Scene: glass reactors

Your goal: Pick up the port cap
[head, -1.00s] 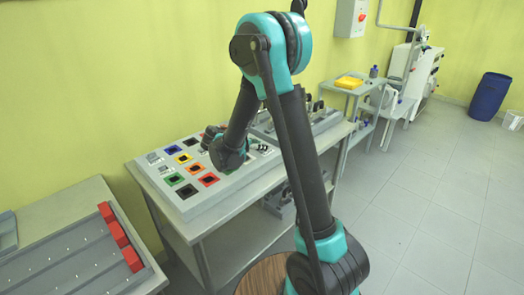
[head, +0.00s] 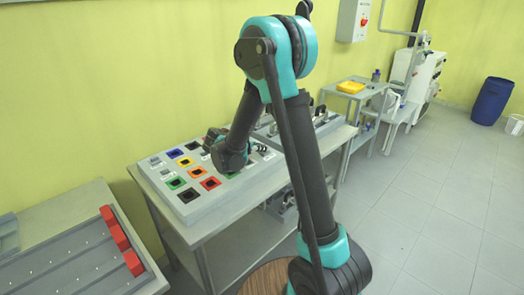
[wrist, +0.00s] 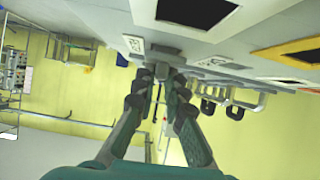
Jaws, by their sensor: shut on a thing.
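In the wrist view my gripper (wrist: 160,76) has its fingertips closed together on a small grey piece (wrist: 164,56), which looks like the port cap. The piece is right by the grey panel face, between two small white label plates. I cannot tell whether it touches the panel. In the head view my arm reaches over the sloped panel (head: 187,205) with coloured square ports, and my wrist hides the fingertips and the cap.
Black-handled fixtures (head: 320,117) stand behind the panel. A rack with red blocks (head: 113,228) is at lower left.

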